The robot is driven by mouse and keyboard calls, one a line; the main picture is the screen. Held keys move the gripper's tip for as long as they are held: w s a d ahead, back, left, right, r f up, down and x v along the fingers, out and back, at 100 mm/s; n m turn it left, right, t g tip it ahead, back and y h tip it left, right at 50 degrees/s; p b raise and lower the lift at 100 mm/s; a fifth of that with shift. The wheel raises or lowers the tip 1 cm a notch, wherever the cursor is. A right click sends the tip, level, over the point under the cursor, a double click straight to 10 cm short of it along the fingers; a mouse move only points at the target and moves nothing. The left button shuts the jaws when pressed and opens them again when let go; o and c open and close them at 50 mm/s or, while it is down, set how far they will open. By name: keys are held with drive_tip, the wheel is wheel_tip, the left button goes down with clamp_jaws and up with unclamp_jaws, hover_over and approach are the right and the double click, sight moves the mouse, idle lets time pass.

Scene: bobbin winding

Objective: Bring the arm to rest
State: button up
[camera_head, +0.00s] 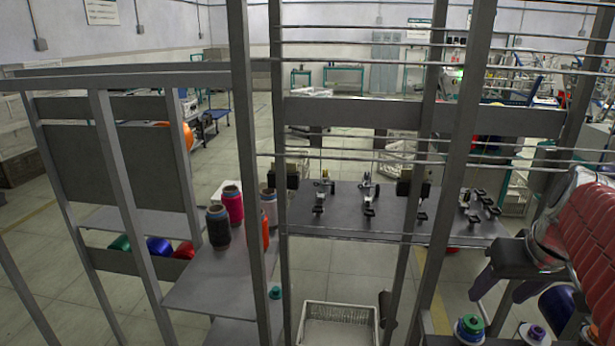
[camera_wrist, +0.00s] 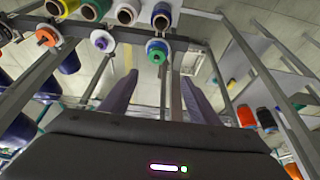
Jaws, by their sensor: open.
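My gripper (camera_head: 496,296) is at the lower right of the head view, at the end of my red-sleeved arm (camera_head: 590,235), which is raised and partly cut off by the picture's right edge. Its two fingers point down and stand apart with nothing between them. In the wrist view the gripper (camera_wrist: 160,84) also shows two spread, empty fingers. A green-cored spool (camera_head: 470,326) and a purple-cored spool (camera_head: 535,332) lie below the gripper in the head view, apart from the fingers. In the wrist view the green-cored spool (camera_wrist: 157,52) shows beyond the fingertips.
Grey frame posts (camera_head: 240,130) and thin rails stand close in front. A grey table (camera_head: 340,215) behind bears small black-footed devices. A side shelf (camera_head: 215,285) holds red and dark thread cones (camera_head: 232,205). A white wire basket (camera_head: 338,318) is at bottom centre. Open floor lies behind.

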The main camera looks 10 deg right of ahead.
drive_tip(key=w+a+n, duration=0.1)
drive_tip(key=w+a, duration=0.1)
drive_tip(key=a, duration=0.8)
drive_tip(key=s+a+f+n, duration=0.1)
drive_tip(key=s+a+f, duration=0.2)
drive_tip(key=a, duration=0.4)
drive_tip(key=s+a+f+n+t+y, duration=0.1)
drive_tip(key=s+a+f, duration=0.2)
drive_tip(key=a, duration=0.4)
drive_tip(key=shift+s+a, duration=0.35)
drive_tip(key=shift+s, duration=0.1)
drive_tip(key=shift+c, duration=0.3)
